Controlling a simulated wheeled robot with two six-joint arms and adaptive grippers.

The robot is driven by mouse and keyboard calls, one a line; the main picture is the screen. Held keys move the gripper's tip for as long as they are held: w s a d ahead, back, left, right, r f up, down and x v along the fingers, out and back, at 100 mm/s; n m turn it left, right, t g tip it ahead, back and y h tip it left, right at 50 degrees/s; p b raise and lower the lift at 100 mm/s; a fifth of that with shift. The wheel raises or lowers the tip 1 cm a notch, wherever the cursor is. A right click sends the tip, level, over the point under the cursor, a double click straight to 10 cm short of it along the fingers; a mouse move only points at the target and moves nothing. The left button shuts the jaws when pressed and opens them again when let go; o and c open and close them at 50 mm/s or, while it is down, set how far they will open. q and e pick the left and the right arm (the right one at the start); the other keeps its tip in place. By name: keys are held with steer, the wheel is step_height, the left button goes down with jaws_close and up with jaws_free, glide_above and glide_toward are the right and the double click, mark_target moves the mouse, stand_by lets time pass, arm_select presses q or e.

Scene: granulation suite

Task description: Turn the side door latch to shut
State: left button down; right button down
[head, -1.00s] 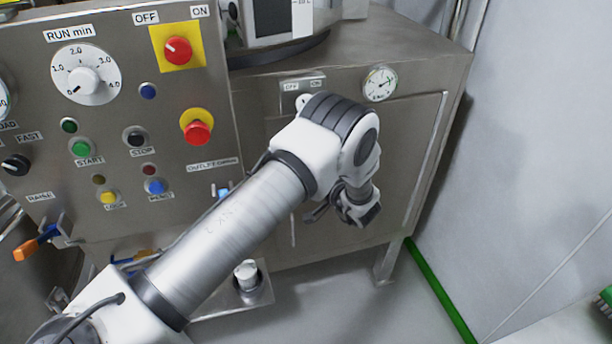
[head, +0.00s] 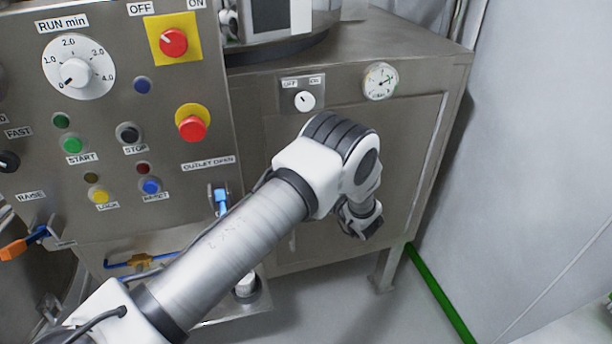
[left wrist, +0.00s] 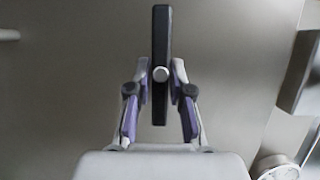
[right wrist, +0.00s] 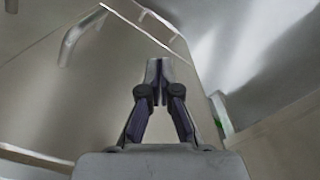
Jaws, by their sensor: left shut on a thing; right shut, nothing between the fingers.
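The side door latch (left wrist: 160,35) is a dark bar with a round pale hub, upright in the left wrist view. My left gripper (left wrist: 161,76) is shut on it, with a finger on each side near the hub. In the head view my left arm reaches across to the cabinet's side door (head: 405,140); the wrist end (head: 360,218) is low in front of the door. The latch and fingertips are hidden there. My right gripper (right wrist: 159,68) is shut and empty in the right wrist view, and it is outside the head view.
A control panel (head: 120,130) with buttons and knobs stands left of the door. An OFF/ON knob (head: 305,100) and a gauge (head: 380,81) sit above my left arm. A pale handle (right wrist: 78,38) shows in the right wrist view. A plain wall (head: 540,140) closes the right side.

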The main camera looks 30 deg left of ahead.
arm_select(q)
steer(key=c, duration=1.1)
jaws_free()
steer(key=shift+o, duration=0.2)
steer(key=shift+w+d, duration=0.1)
steer(key=shift+d, duration=0.1)
steer(key=v, duration=1.1)
steer(key=shift+d, duration=0.35)
